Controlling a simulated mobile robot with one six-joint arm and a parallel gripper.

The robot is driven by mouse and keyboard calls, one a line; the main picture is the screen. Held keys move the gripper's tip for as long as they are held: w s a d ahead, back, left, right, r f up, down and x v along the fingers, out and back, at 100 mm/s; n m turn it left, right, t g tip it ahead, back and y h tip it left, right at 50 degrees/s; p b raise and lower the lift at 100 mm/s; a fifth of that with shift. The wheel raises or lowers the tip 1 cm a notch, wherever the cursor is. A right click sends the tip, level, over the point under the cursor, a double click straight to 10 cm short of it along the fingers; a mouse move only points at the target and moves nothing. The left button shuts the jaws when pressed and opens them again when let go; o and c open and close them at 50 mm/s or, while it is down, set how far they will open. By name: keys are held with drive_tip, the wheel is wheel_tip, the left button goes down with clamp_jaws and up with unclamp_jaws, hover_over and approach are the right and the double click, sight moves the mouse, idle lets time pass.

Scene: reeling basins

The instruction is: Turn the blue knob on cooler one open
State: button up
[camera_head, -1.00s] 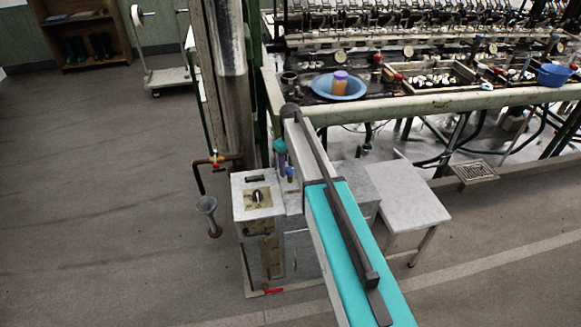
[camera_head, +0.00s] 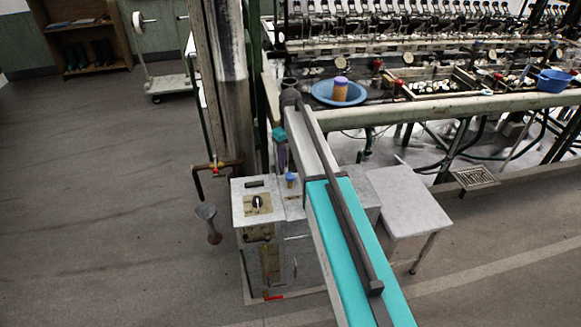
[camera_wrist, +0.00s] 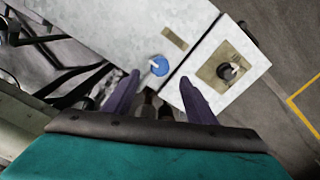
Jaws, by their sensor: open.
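The blue knob (camera_head: 291,178) stands on the top of a grey metal cooler cabinet (camera_head: 283,206). In the wrist view the blue knob (camera_wrist: 160,66) shows as a round blue piece with a pale bar on it. My gripper (camera_head: 281,160) hangs above the cabinet, up and slightly left of the knob in the head view. In the wrist view my gripper (camera_wrist: 160,77) has its two purple fingers spread, with the knob framed near and between their tips. The fingers look apart from the knob and hold nothing.
A black dial (camera_wrist: 229,71) on a brass plate sits beside the knob on the cabinet top. A pipe with a red-handled valve (camera_head: 216,164) stands to the left. A low grey table (camera_head: 408,200) is at the right. The reeling bench (camera_head: 430,108) runs behind.

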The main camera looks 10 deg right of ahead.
wheel_tip(320, 180, up, 6)
drive_tip(key=shift+r+b, duration=0.25)
drive_tip(key=shift+b, duration=0.1)
idle(0.4)
